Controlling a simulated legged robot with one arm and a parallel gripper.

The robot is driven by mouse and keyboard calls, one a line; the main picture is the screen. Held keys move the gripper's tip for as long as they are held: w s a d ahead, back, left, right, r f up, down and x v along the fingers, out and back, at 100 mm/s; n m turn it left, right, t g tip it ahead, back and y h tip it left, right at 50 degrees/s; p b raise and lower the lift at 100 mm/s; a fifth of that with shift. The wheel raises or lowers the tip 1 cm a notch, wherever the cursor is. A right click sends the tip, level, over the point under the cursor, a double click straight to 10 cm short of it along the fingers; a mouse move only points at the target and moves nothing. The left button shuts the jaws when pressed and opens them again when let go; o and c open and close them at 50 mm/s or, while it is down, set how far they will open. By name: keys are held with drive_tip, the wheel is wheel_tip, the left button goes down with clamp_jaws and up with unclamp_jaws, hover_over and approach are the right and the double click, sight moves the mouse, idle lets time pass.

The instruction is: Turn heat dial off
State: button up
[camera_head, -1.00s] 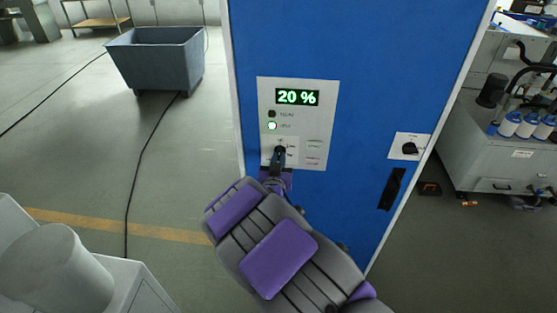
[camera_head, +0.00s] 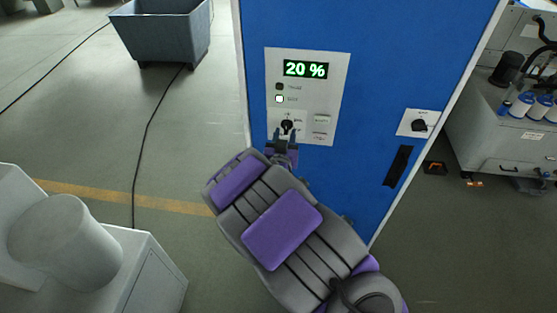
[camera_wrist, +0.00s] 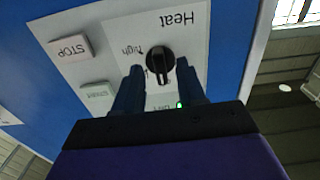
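The heat dial is a black knob (camera_wrist: 159,66) on a light grey panel marked "Heat" in the wrist view, with "high" printed beside it. The head view shows the dial (camera_head: 287,126) low on the panel (camera_head: 338,68), under a green display (camera_head: 305,69) reading 20 %. My gripper (camera_wrist: 158,82) is open, with its two dark fingers apart at either side of the knob's lower part. In the head view my gripper (camera_head: 282,139) is just below the dial. Whether either finger touches the knob is unclear.
The wrist view shows a STOP button (camera_wrist: 71,48) and a second button (camera_wrist: 96,91) beside the dial. Another black knob (camera_head: 419,125) is on the blue cabinet (camera_head: 400,60) at right. A grey bin (camera_head: 165,33) stands at back left; open floor lies left of the cabinet.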

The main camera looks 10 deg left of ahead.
drive_tip(key=s+p, duration=1.2)
drive_tip(key=s, duration=0.4)
drive_tip(key=shift+a, duration=0.45)
idle(0.4)
drive_tip(key=shift+f, duration=0.1)
drive_tip(key=s+d+f+m+g+h+b, duration=0.1)
drive_tip(key=d+f+m+g+b, duration=0.3)
drive_tip(key=d+f+g+b, duration=0.45)
drive_tip(key=s+d+r+n+g+b, duration=0.1)
drive_tip(key=s+d+r+g+b, duration=0.1)
drive_tip(key=s, duration=0.8)
drive_tip(key=s+d+r+n+g+y+b, duration=0.1)
drive_tip(key=s+d+r+g, duration=0.4)
drive_tip(key=s, duration=0.5)
drive_tip(key=s+d+r+n+g+b, duration=0.2)
drive_tip(key=s+d+r+g+b, duration=0.1)
drive_tip(key=s, duration=0.8)
wheel_tip(320, 180, up, 2)
drive_tip(key=shift+d+r+g+y, duration=0.3)
drive_tip(key=shift+d+g, duration=0.35)
drive_tip(key=shift+d, duration=0.2)
